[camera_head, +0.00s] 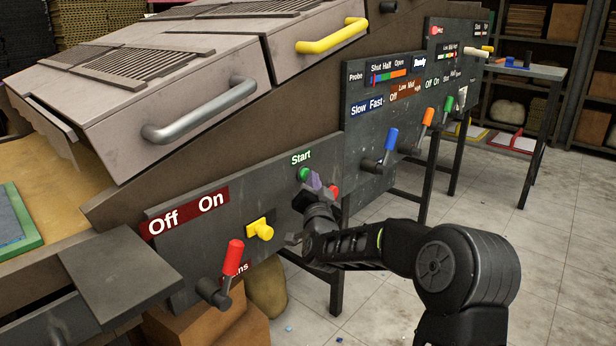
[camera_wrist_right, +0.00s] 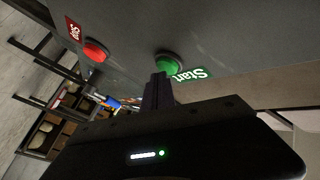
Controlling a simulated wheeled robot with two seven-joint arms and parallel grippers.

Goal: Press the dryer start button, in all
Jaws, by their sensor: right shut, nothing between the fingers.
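The green start button (camera_head: 303,174) is on the dryer's grey side panel under a green "Start" label (camera_head: 301,157). In the right wrist view the green button (camera_wrist_right: 168,62) is right at the tip of my right gripper (camera_wrist_right: 158,85), whose fingers are together and empty. In the head view my right gripper (camera_head: 314,183) reaches up to the panel just below and right of the green button. I cannot tell whether the tip touches the button or how far it is pressed. A red button (camera_head: 333,191) is beside it; it also shows in the wrist view (camera_wrist_right: 96,51). My left gripper is not in view.
Left along the panel are a yellow switch (camera_head: 261,229) and a red-handled lever (camera_head: 232,258). To the right are blue (camera_head: 391,139), orange (camera_head: 427,117) and green (camera_head: 448,104) levers. A table (camera_head: 525,70) stands at the back right. The tiled floor at the right is mostly clear.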

